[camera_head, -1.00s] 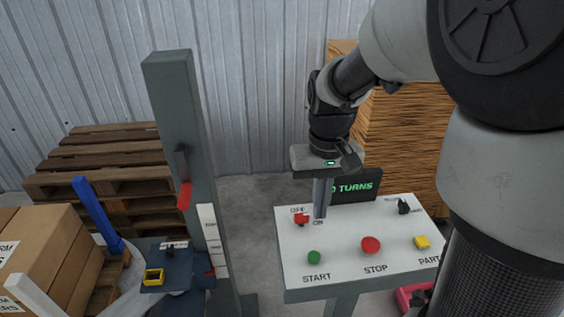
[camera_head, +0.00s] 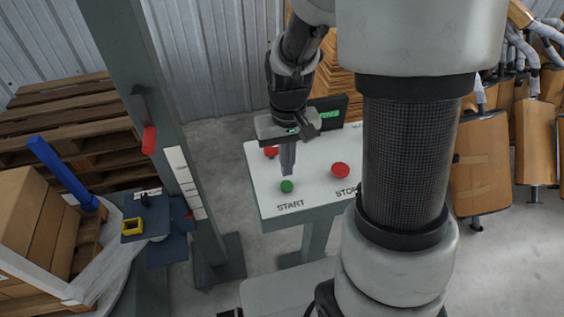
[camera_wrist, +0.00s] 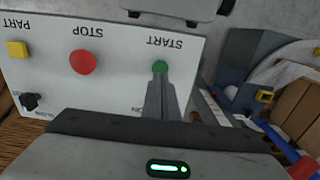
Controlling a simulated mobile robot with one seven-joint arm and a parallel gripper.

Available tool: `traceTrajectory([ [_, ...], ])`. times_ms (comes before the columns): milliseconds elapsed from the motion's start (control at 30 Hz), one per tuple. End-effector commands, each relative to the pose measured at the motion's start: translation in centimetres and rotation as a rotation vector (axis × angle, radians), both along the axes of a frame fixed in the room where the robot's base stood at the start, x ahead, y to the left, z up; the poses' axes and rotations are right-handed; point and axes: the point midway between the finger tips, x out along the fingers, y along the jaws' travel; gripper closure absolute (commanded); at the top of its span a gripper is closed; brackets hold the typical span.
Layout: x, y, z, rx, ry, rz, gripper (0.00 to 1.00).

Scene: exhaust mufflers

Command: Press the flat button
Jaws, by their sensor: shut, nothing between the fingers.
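The white control panel (camera_head: 265,203) carries a small green button (camera_head: 287,187) marked START and a larger domed red button (camera_head: 340,170) marked STOP. In the wrist view the green button (camera_wrist: 160,67) lies right at the fingertips, which partly cover it; the red button (camera_wrist: 83,62) is to its left. A square yellow button (camera_wrist: 17,50) marked PART is at the far left there. My gripper (camera_head: 287,174) is shut and empty, pointing down at the green button. I cannot tell whether the tips touch it.
A red switch (camera_head: 270,152) sits behind the green button, and a black knob (camera_wrist: 31,101) is at the panel's other end. A dark display (camera_head: 328,112) stands at the back. A grey post (camera_head: 150,110) rises left of the panel. Mufflers (camera_head: 480,165) hang at the right.

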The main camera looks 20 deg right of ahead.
Motion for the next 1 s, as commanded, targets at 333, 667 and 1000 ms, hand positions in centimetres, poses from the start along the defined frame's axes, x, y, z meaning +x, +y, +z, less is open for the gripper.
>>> traceTrajectory([
  [333, 0.0, 0.0, -3.9, 0.001, 0.001, -0.002, 1.00],
  [667, 0.0, 0.0, -4.0, 0.001, 0.000, -0.002, 1.00],
  [1000, -0.1, 0.0, -6.4, 0.000, 0.002, -0.001, 1.00],
])
